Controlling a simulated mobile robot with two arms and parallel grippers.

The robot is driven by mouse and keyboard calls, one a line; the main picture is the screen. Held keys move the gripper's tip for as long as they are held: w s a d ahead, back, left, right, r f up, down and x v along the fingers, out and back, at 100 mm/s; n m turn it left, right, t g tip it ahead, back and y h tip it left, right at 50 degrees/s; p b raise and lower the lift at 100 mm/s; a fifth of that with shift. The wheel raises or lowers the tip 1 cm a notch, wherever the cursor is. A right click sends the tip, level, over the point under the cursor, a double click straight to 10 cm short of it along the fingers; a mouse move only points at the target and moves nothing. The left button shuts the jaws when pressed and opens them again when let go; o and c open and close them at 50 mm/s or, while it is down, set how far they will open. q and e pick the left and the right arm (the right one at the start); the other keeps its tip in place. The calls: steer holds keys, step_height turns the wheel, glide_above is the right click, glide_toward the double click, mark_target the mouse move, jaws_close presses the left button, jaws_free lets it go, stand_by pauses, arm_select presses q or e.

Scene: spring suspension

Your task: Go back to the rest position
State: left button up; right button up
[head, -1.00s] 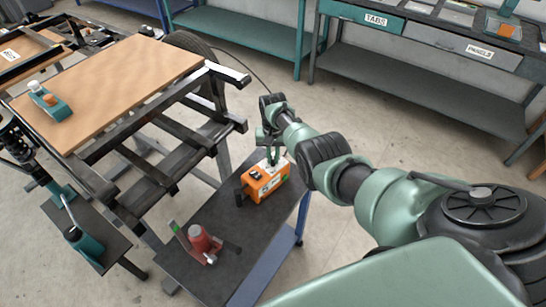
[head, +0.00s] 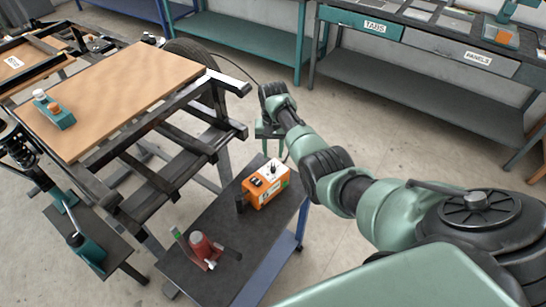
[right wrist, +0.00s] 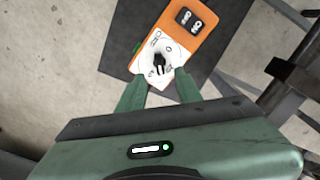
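My right arm reaches in from the right in the head view. Its gripper (head: 270,148) hangs just beyond and above the far end of an orange control box (head: 266,187), apart from it. In the right wrist view the two green fingers of the gripper (right wrist: 158,82) stand apart with nothing held between them. My left gripper is not in view.
The box stands on a dark cart (head: 215,225) with a red jack (head: 203,250). A metal frame with a wooden board (head: 120,90) stands to the left, bearing a teal tool (head: 55,112). Workbenches (head: 420,45) line the back. The floor (head: 390,140) between is clear.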

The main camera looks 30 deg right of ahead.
steer(key=shift+r, duration=0.45)
